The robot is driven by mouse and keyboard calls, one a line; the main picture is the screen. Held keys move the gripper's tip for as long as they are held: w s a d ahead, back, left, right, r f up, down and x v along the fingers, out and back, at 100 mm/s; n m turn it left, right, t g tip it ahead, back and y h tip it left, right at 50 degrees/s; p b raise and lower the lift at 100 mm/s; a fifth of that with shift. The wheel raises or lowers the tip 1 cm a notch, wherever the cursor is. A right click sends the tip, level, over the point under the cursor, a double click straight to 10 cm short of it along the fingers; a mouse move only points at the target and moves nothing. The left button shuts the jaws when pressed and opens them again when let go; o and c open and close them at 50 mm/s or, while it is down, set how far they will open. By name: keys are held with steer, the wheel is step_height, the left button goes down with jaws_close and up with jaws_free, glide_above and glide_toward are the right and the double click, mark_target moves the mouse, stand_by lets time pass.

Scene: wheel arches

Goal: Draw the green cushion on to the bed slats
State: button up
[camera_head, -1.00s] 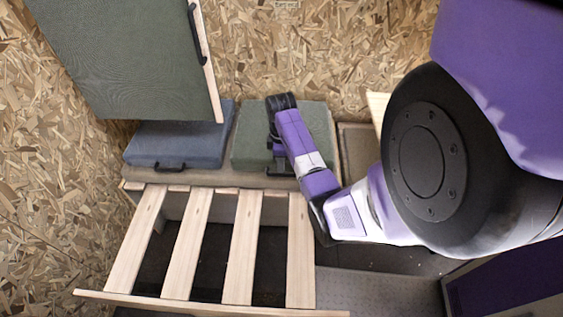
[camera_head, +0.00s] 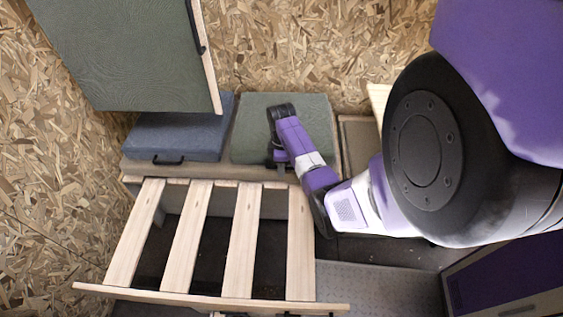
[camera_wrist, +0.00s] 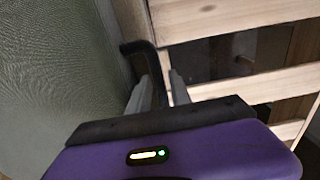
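The green cushion (camera_head: 254,118) lies flat on the bench behind the bed slats, at the right of the blue cushion. In the head view my arm crosses its right part, and my gripper (camera_head: 281,160) is at its front edge. In the wrist view the green cushion (camera_wrist: 50,70) fills the left side. Its black handle (camera_wrist: 139,46) runs down between my fingers (camera_wrist: 161,84), which are close together and appear shut on it. The wooden bed slats (camera_head: 241,240) lie in front of the bench with dark gaps between them. They show at the right in the wrist view (camera_wrist: 235,15).
The blue cushion (camera_head: 178,134) with a black handle sits at the left on the bench (camera_head: 205,173). A large green panel (camera_head: 120,55) with a handle stands above it. Chipboard walls (camera_head: 300,50) close the back and left. Grey floor (camera_head: 380,285) shows at the right.

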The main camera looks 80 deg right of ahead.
steer(key=shift+f, duration=0.35)
steer(key=shift+c, duration=0.3)
jaws_close()
stand_by(1.0)
